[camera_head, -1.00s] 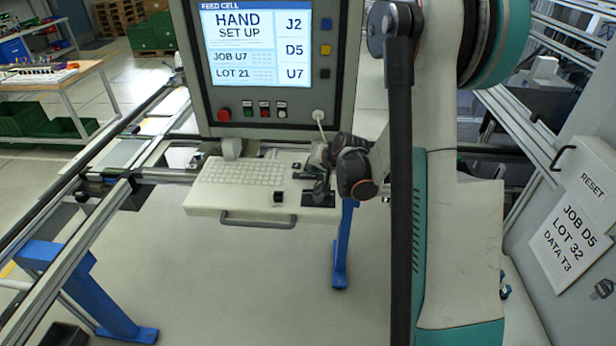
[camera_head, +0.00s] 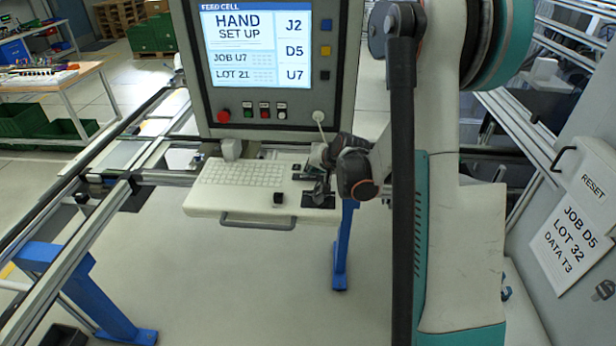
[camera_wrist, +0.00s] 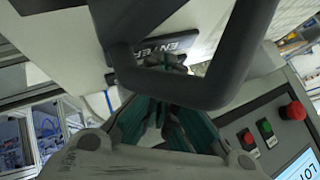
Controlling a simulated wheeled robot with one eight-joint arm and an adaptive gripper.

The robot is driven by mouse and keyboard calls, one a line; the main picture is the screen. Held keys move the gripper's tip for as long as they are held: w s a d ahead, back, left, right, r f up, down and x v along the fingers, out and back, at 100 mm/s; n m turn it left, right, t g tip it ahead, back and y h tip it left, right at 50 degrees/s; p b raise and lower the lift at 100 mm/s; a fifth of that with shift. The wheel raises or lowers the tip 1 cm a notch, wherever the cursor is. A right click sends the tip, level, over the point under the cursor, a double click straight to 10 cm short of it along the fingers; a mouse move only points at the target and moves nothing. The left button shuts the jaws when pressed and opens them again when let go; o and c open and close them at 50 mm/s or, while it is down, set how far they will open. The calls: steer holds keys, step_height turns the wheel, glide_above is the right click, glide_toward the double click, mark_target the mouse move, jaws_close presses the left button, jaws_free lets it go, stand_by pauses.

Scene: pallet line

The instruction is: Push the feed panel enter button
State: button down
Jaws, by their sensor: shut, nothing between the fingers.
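The feed panel (camera_head: 270,119) stands upright, with a lit screen reading HAND SET UP. Below it is a white shelf (camera_head: 235,205) with a keyboard. A dark key plate (camera_head: 326,203) lies at the shelf's right end. In the wrist view, the dark enter key (camera_wrist: 205,44) shows part of the label ENTER. My gripper (camera_head: 319,196) is over the dark plate, pointing down, shut and empty. In the wrist view, the fingertips of my gripper (camera_wrist: 166,62) overlap the key's near edge. I cannot tell whether they touch it. My gripper hides part of the key.
A small black block (camera_head: 278,198) sits on the shelf left of the plate. A red knob (camera_head: 224,115) and several buttons line the panel's lower edge. A grey handle (camera_head: 258,222) is on the shelf front. A grey RESET cabinet (camera_head: 585,190) stands at right.

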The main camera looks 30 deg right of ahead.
steer(key=shift+r, duration=0.6)
steer(key=shift+r+p, duration=1.55)
steer(key=shift+r, duration=1)
